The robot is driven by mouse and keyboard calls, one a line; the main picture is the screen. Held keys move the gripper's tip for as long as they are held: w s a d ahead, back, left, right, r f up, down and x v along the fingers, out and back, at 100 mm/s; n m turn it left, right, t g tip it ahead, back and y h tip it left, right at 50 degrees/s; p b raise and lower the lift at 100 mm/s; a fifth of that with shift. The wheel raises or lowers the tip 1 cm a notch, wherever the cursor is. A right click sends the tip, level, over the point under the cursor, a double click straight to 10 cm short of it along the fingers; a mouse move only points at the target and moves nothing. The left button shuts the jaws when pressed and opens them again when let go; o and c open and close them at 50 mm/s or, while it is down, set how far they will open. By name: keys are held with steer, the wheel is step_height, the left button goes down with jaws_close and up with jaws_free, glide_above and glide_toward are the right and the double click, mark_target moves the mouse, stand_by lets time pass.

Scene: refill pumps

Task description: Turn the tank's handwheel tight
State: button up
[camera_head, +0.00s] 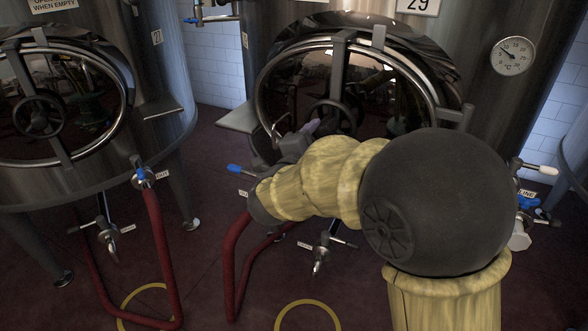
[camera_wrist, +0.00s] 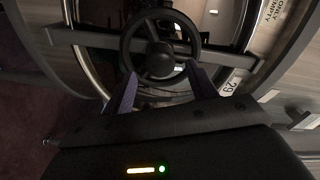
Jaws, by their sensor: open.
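The handwheel (camera_head: 335,104) is a dark spoked ring on the crossbar of the round glass door (camera_head: 375,95) of tank 29, right of the middle in the head view. My arm hides part of its surroundings. In the wrist view, the handwheel (camera_wrist: 160,60) fills the top middle, with its hub and spokes facing me. My gripper (camera_head: 312,128) is just in front of and below the wheel, with its purple fingers parted. In the wrist view, my gripper (camera_wrist: 162,80) is open, one finger toward each side of the lower rim. I cannot tell whether they touch it.
A second tank with a similar round door and handwheel (camera_head: 38,115) stands at the left. A dial thermometer (camera_head: 513,56) is on tank 29. A shelf (camera_head: 240,118) juts out left of its door. Valves and red hoses (camera_head: 160,260) are below; yellow rings lie on the floor.

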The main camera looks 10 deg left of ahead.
steer(key=v, duration=1.4)
steer(key=shift+p, duration=0.4)
steer(key=w+d+f+n+g+y, duration=0.6)
steer(key=w+d+f+n, duration=0.1)
steer(key=d+f+n, duration=0.35)
steer(key=s+d+f+n+g+h, duration=0.1)
steer(key=s+d+f+n+g, duration=0.2)
steer(key=s+d+f+g, duration=0.35)
steer(key=s+d+f+n+g+h, duration=0.1)
steer(key=s+d+f+n+g, duration=0.2)
steer(key=s+d, duration=0.6)
step_height(320, 180, up, 30)
steer(key=w+p, duration=0.1)
steer(key=p, duration=2.8)
steer(key=shift+w+d+f+p, duration=0.2)
steer(key=shift+d+p, duration=0.1)
steer(key=shift+d, duration=0.1)
